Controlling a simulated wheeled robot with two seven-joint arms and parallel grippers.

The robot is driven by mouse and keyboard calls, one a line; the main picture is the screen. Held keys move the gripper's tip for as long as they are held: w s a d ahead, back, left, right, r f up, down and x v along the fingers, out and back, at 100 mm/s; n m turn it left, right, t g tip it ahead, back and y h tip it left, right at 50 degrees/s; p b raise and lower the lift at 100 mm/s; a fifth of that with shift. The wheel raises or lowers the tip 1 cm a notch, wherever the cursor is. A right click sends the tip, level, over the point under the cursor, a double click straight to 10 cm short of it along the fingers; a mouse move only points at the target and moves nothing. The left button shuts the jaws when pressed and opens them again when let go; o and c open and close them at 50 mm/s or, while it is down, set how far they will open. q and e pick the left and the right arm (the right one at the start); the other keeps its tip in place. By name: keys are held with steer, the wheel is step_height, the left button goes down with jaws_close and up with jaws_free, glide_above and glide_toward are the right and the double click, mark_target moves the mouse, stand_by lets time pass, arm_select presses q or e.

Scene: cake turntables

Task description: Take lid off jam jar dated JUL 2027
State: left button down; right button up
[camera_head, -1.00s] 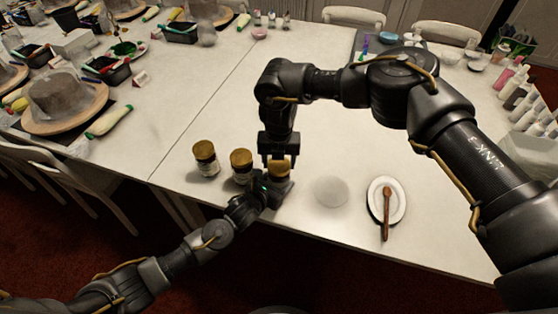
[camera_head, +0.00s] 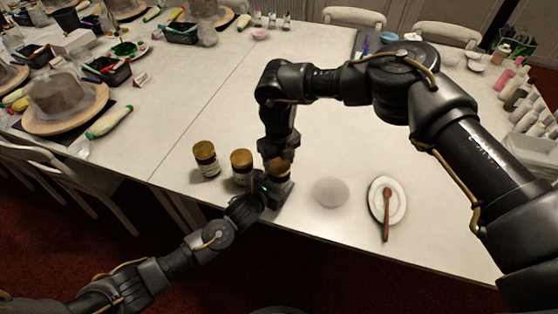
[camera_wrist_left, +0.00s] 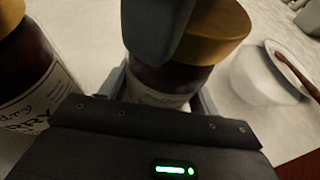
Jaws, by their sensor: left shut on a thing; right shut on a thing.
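Three jars with gold lids stand in a row near the table's front edge: the left jar (camera_head: 206,160), the middle jar (camera_head: 241,167) and the right jar (camera_head: 285,172). My left gripper (camera_head: 274,189) is shut around the body of the right jar, low down. In the left wrist view its fingers sit either side of the jar's glass (camera_wrist_left: 165,82). My right gripper (camera_head: 279,158) comes from above and is shut on that jar's gold lid (camera_wrist_left: 212,38). The lid is on the jar. The dates on the labels cannot be read.
Cake stands (camera_head: 101,104) and black trays (camera_head: 107,73) fill the far left table. The table's middle is clear.

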mark_target(279, 164)
steer(key=shift+r, duration=0.2)
steer(key=shift+r, duration=0.9)
steer(key=shift+r, duration=2)
arm_select(q)
steer(key=shift+c, duration=1.4)
jaws_free()
steer(key=shift+s+a, duration=0.1)
steer(key=v, duration=1.2)
steer(key=shift+r+b, duration=0.1)
steer(key=shift+b, duration=0.25)
arm_select(e)
steer(key=shift+f, duration=0.35)
